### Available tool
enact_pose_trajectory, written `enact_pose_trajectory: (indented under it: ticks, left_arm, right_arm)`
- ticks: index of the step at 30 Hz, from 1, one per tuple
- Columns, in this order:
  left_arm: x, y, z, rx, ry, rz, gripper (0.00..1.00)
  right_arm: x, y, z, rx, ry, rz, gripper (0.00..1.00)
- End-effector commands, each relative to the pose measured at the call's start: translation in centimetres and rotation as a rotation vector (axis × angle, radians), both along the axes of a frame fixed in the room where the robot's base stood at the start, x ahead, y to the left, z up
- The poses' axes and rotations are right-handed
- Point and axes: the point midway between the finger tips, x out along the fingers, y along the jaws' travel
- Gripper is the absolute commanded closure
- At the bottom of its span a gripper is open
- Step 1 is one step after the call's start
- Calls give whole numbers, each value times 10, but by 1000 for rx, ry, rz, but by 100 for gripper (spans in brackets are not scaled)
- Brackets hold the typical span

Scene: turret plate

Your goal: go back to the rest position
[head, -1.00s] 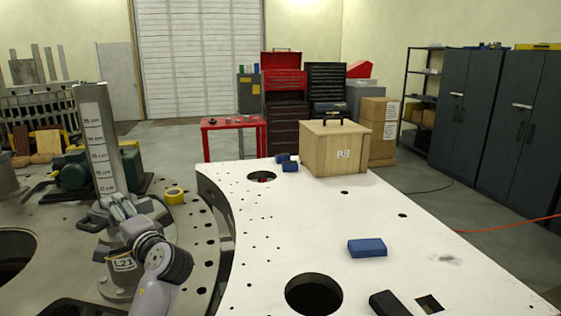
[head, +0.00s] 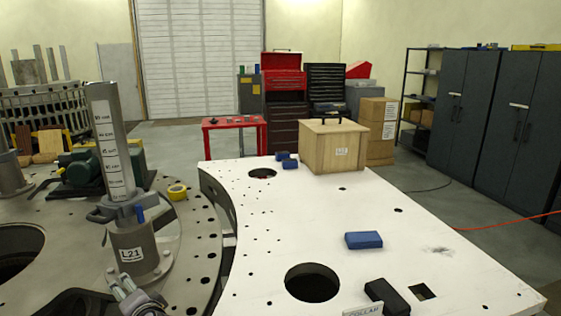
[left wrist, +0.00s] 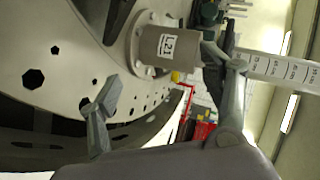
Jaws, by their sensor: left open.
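My left gripper (head: 136,298) is open and empty at the bottom edge of the head view, below and in front of the post marked L21 (head: 133,247). A tall grey column with a printed scale (head: 110,135) stands upright above that post. A grey clamp-like handle (head: 112,211) and a small blue piece (head: 140,214) sit where column and post meet. In the left wrist view the two fingers (left wrist: 170,80) are spread wide, with the L21 post (left wrist: 168,46) beyond them and nothing between them. My right gripper is not in view.
A white plate (head: 265,225) with holes fills the middle. It bears a wooden box (head: 333,148), several blue blocks (head: 363,240) and a black block (head: 388,297). A yellow tape roll (head: 177,192) lies on the grey round plate (head: 190,240). Cabinets stand at the right.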

Motion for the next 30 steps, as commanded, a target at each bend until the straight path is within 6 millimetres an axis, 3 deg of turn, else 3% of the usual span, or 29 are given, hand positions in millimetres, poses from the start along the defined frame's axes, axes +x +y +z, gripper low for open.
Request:
enact_pose_trajectory:
  ticks: [1,6,9,15,24,27,30]
  left_arm:
    - [-17,-6,-23,-62,24,-5,28]
    - [-95,-38,-100,-355,115,2,28]
    - [-146,-59,-131,-520,176,23,28]
    - [-222,-92,-160,-748,275,75,28]
    - [-302,-126,-168,-965,391,150,28]
    - [-318,-134,-175,-1012,421,172,28]
    - [-310,-134,-201,-1005,426,173,28]
  right_arm:
    - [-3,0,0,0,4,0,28]
    - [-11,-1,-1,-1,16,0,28]
    - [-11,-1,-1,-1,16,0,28]
    - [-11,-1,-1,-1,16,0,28]
    - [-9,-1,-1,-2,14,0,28]
    - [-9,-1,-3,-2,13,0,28]
    - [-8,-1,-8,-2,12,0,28]
